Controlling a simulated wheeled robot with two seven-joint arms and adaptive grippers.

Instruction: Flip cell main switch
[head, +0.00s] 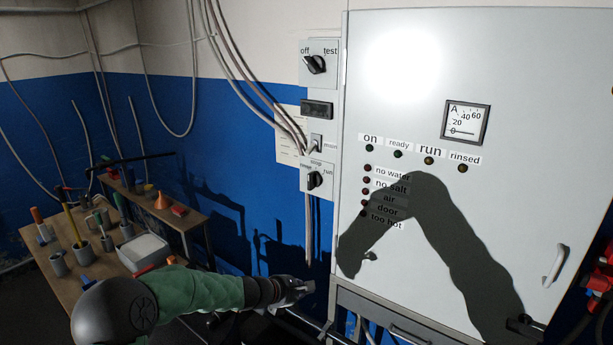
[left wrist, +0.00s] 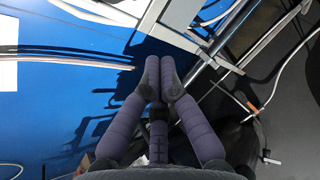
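A small grey switch box with a pale lever (head: 315,142) is on the narrow panel left of the cabinet. Its small label is hard to read and may say "main". Above it is a black rotary knob (head: 315,64) marked off and test. Below it is another rotary knob (head: 315,180) marked stop and run. My left gripper (head: 300,288) is below these switches, near the cabinet's lower left corner and apart from them. In the left wrist view its purple-grey fingers (left wrist: 159,65) are together with nothing visible between them. My right gripper is not seen.
The grey cabinet (head: 500,100) has lamps, a meter (head: 465,122) and a door handle (head: 555,265). An arm-shaped shadow falls on it. A wooden bench (head: 90,285) with pots, tools and a white box (head: 143,252) stands left. Cables hang on the blue wall (head: 225,160).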

